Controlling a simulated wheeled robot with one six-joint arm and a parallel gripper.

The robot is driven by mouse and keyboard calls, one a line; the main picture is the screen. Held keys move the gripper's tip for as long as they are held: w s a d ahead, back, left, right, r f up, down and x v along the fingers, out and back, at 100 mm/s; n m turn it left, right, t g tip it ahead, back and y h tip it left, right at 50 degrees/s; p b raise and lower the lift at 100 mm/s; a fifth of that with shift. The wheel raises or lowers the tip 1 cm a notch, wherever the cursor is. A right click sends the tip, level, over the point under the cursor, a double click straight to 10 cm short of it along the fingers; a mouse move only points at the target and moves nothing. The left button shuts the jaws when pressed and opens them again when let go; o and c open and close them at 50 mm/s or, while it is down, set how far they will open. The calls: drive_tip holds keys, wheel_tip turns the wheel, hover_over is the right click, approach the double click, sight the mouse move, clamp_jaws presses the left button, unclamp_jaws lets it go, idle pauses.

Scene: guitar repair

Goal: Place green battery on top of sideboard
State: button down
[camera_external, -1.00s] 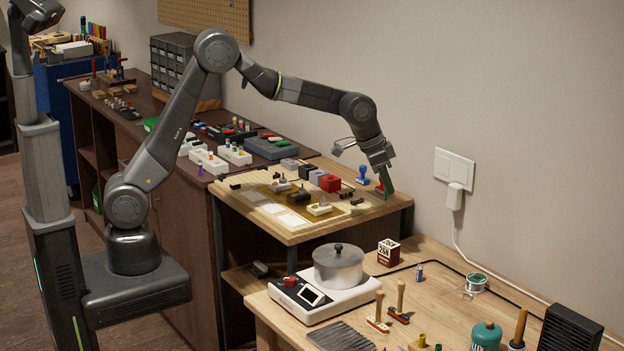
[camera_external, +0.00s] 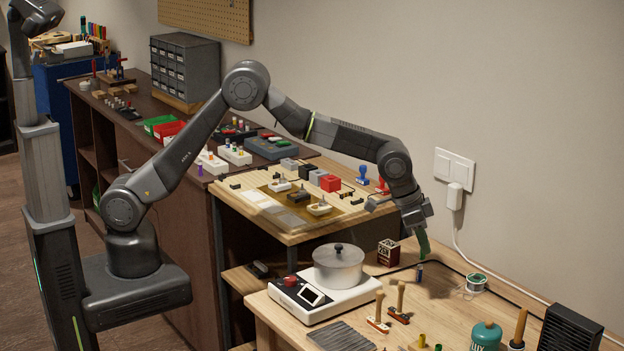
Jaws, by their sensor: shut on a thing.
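My gripper (camera_external: 421,258) points down over the wooden workbench (camera_external: 460,316), with its green fingers close together. It is shut at the top of a small upright cylinder (camera_external: 419,273), which looks like a battery. The cylinder looks dark blue rather than green, stands at the same spot on the bench, and is too small to make out fully. The fingers partly hide its top. The sideboard (camera_external: 182,215) is the long dark brown cabinet at the left, with many small items on its top. I cannot make out a clearly green battery elsewhere.
A red-brown box (camera_external: 388,253) stands just left of my gripper, and a solder spool (camera_external: 476,282) to its right. A pot (camera_external: 338,266) sits on a hot plate (camera_external: 325,300). A raised wooden table (camera_external: 290,236) with small parts lies between bench and sideboard. The wall is close behind.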

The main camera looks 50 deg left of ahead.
wheel_tip(320, 180, down, 11)
drive_tip(key=shift+r+p, duration=0.1)
drive_tip(key=shift+p, duration=0.45)
drive_tip(key=shift+f, duration=0.35)
drive_tip(key=c, duration=1.5)
unclamp_jaws()
drive_tip(key=shift+r, duration=0.15)
drive_tip(key=shift+o, duration=0.2)
drive_tip(key=shift+r, duration=0.25)
drive_tip(key=b+v, duration=0.1)
drive_tip(key=v, duration=0.9)
drive_tip(key=shift+a+r, duration=0.15)
drive_tip(key=shift+r, duration=0.2)
drive_tip(key=shift+o, duration=0.5)
drive_tip(key=shift+s+a+r, duration=0.15)
drive_tip(key=shift+s+r, duration=0.15)
drive_tip(key=shift+r, duration=0.15)
